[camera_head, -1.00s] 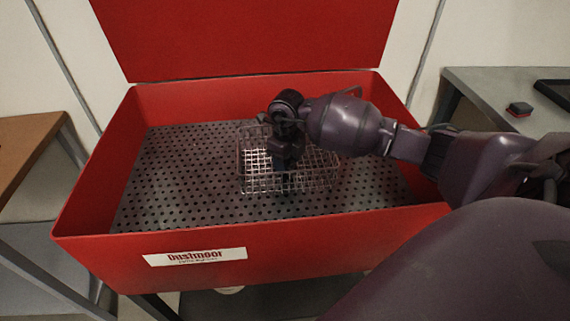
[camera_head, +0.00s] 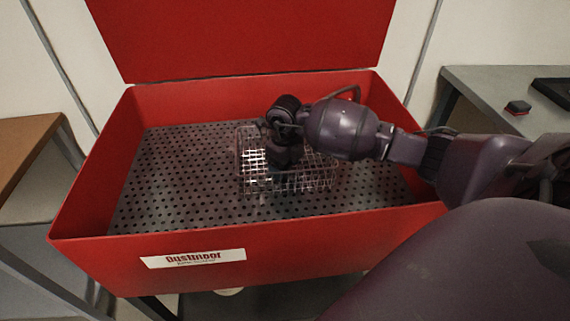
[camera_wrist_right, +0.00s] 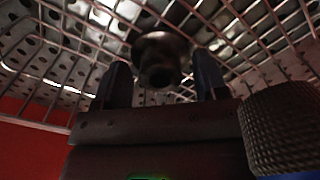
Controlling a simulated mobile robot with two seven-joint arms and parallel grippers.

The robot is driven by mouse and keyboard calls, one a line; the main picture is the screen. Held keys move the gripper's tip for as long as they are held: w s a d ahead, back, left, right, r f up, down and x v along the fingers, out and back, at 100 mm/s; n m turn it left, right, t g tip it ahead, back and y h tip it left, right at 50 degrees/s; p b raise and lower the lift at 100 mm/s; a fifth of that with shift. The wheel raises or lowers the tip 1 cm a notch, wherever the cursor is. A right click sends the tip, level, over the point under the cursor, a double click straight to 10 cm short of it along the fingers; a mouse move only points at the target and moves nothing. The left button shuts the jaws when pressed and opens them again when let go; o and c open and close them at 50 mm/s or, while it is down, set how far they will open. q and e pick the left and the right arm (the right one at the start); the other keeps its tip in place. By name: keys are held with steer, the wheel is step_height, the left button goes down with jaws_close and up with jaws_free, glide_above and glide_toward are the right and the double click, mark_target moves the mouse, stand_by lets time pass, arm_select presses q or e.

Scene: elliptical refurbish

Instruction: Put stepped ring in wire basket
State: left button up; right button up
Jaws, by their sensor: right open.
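The wire basket (camera_head: 318,181) stands on the perforated floor inside the red bin. My right gripper (camera_head: 283,160) points down into the basket. In the right wrist view the gripper (camera_wrist_right: 161,84) has its two fingers apart. A dark round piece with a hole, which looks like the stepped ring (camera_wrist_right: 160,62), shows between and beyond the fingers, with basket wires around it. I cannot tell whether it touches a finger. The ring is hidden behind the gripper in the head view. My left gripper is out of view.
The red bin (camera_head: 206,279) has raised walls around the basket and an upright lid (camera_head: 250,35) behind. Perforated floor to the basket's left is clear. A grey table (camera_head: 480,85) at right holds a small dark and red block (camera_head: 518,107). A brown table (camera_head: 25,150) is at left.

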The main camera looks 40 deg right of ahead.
step_height(320, 180, up, 12)
steer(key=p, duration=0.2)
stand_by(0.4)
